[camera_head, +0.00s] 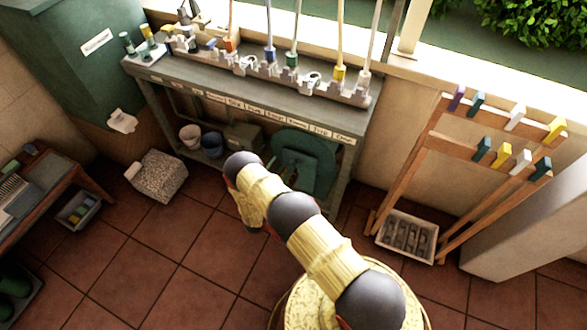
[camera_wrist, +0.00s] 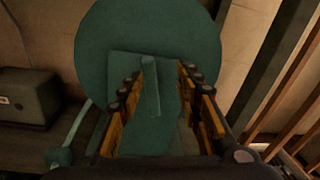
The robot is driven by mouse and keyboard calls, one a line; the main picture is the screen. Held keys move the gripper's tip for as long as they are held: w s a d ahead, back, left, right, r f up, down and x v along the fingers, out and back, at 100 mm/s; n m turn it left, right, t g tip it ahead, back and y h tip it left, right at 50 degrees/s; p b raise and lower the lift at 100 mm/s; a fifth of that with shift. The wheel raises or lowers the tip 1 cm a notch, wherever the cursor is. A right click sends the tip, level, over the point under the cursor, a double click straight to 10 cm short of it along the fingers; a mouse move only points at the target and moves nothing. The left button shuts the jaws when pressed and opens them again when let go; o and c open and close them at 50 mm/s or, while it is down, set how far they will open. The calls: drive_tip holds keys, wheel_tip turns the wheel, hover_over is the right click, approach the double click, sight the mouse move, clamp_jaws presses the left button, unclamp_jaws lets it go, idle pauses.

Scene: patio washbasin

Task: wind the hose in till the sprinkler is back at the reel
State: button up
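The hose reel is a dark green disc (camera_head: 303,160) under the bench, partly covered by my arm in the head view. In the wrist view the round disc (camera_wrist: 110,35) faces me, with a squarish green plate before it. A green upright bar, seemingly the crank handle (camera_wrist: 151,88), stands out between my fingers. My gripper (camera_wrist: 160,75) is open, with a yellow-padded finger on each side of the bar. I cannot tell if either finger touches it. A green knob on a thin line (camera_wrist: 60,156), perhaps the sprinkler and hose, lies low at left. My fingers are hidden in the head view.
The bench (camera_head: 235,93) carries a rack of tools above the reel. A grey box (camera_wrist: 28,97) sits left of the reel. Two buckets (camera_head: 200,138) stand further left. A wooden rack (camera_head: 410,170) with a crate (camera_head: 408,236) stands right.

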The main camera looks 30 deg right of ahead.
sight(292, 169)
drive_tip(key=shift+n+t+y, duration=0.4)
drive_tip(key=shift+n+t, duration=0.3)
drive_tip(key=shift+n, duration=0.1)
drive_tip(key=w+d+f+b, duration=0.1)
drive_tip(key=w+d+f, duration=0.1)
drive_tip(key=w+d, duration=0.1)
drive_tip(key=w+d+f+b, duration=0.1)
drive_tip(key=d, duration=0.1)
drive_tip(key=shift+w+f+b, duration=0.1)
drive_tip(key=shift+w+b, duration=0.1)
drive_tip(key=shift+b, duration=0.1)
clamp_jaws()
idle(0.3)
